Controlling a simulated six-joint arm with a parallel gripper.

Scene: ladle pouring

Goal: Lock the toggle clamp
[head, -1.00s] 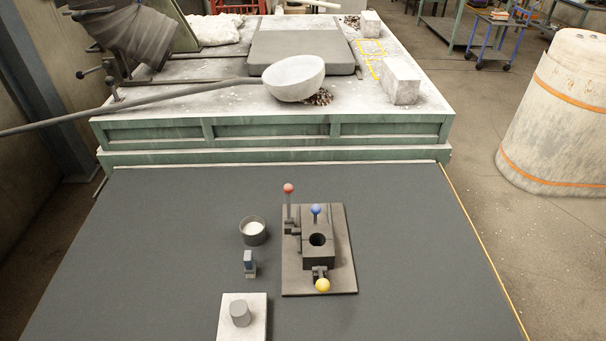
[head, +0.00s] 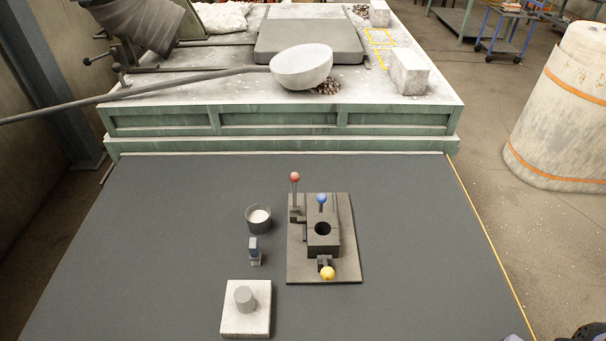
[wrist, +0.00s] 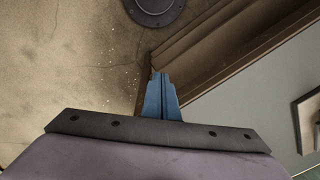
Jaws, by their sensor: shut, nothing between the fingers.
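The fixture stands on a dark base plate (head: 345,265) in the head view. At its back left, a lever with a red knob (head: 294,177) stands upright. A lever with a blue knob (head: 321,199) rises behind the dark block (head: 323,243), which has a round hole in its top. A yellow knob (head: 327,273) sits low at the front. I cannot tell which lever belongs to the toggle clamp. My gripper (wrist: 161,76) shows blue fingers in the wrist view, shut and empty, away from the fixture.
Left of the fixture are a cup with white contents (head: 259,218), a small blue-grey piece (head: 254,250) and a pale block with a cylinder (head: 245,299). The dark tabletop (head: 420,240) is clear at right. A ladle bowl (head: 302,66) rests on the far bench.

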